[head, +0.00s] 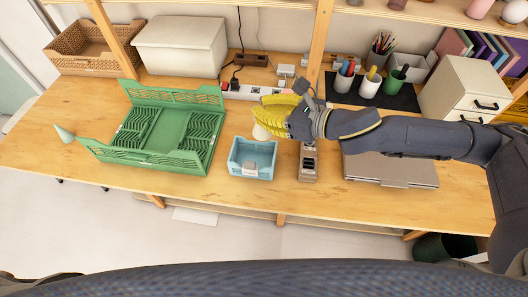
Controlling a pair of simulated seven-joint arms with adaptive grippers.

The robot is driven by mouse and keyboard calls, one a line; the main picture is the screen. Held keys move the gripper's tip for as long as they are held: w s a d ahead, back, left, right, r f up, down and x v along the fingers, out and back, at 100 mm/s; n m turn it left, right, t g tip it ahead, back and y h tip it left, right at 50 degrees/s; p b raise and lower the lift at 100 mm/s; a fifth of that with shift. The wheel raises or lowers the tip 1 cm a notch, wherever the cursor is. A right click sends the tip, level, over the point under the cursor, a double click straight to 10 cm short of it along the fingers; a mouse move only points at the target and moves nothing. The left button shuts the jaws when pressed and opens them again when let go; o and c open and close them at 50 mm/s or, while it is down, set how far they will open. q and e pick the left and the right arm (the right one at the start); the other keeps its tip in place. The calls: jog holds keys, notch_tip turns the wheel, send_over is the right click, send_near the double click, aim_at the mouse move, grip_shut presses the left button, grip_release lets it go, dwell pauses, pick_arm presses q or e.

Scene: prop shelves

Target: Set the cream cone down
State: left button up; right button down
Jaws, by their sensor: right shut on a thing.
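The cream cone (260,131) shows only in part at the tips of my right gripper (264,118). The gripper's yellow fingers are shut on it and cover much of it. It is above or just behind the small blue crate (250,160); I cannot tell whether it touches the table. My right arm reaches in from the right across the table. My left gripper is not in view.
A green folding crate (140,160) lies left, with a pale green cone (64,134) beside it. A grey device (308,163) and a closed laptop (390,168) lie right of the blue crate. A power strip (250,92) lies behind. Bare wood shows between the crates.

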notch_tip(320, 180, down, 17)
jog(key=shift+r, duration=0.1)
dwell(0.7)
jog(key=c, duration=1.9)
grip_release()
jog(key=o, duration=0.5)
jog(key=shift+c, duration=0.2)
jog(key=v, duration=1.2)
